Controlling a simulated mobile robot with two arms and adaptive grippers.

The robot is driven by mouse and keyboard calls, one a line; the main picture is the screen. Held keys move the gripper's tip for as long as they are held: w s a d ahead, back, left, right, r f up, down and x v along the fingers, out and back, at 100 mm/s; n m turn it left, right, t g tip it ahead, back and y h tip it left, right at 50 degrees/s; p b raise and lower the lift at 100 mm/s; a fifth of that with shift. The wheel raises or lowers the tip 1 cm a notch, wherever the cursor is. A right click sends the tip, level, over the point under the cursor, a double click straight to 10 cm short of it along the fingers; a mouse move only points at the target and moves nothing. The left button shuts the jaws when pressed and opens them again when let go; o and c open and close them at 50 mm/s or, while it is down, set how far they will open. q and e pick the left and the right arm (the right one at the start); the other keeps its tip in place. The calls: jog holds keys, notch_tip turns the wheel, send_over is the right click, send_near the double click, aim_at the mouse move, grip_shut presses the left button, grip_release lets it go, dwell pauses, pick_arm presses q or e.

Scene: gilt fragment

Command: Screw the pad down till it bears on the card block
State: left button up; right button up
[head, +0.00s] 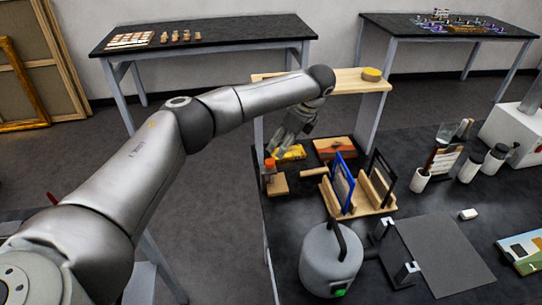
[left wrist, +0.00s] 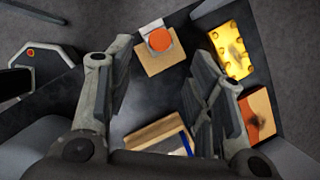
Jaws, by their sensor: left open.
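A small tan block (head: 278,185) with an orange round top piece (head: 270,164) stands at the left edge of the dark bench. In the left wrist view the same tan block (left wrist: 161,62) shows a pale grey part and the orange round piece (left wrist: 160,40) on it. I cannot tell the pad from the card block here, or whether they touch. My left gripper (head: 280,147) hangs above and just behind it, pointing down. In the left wrist view its fingers (left wrist: 160,65) are spread and empty, with the block beyond them. My right gripper is not in view.
A wooden rack (head: 366,203) with upright panels stands to the right. A grey canister (head: 328,263) is nearer. A wooden shelf (head: 340,82) rises behind my gripper.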

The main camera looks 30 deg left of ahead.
aim_at(270, 161)
pick_arm(q)
jog(key=p+x, duration=0.2)
jog(key=x, duration=0.5)
jog(key=shift+a+f, duration=0.15)
jog(key=shift+a, duration=0.1)
jog(key=shift+a+f, duration=0.15)
jog(key=shift+f, duration=0.4)
jog(key=c, duration=1)
jog(key=shift+m, duration=0.4)
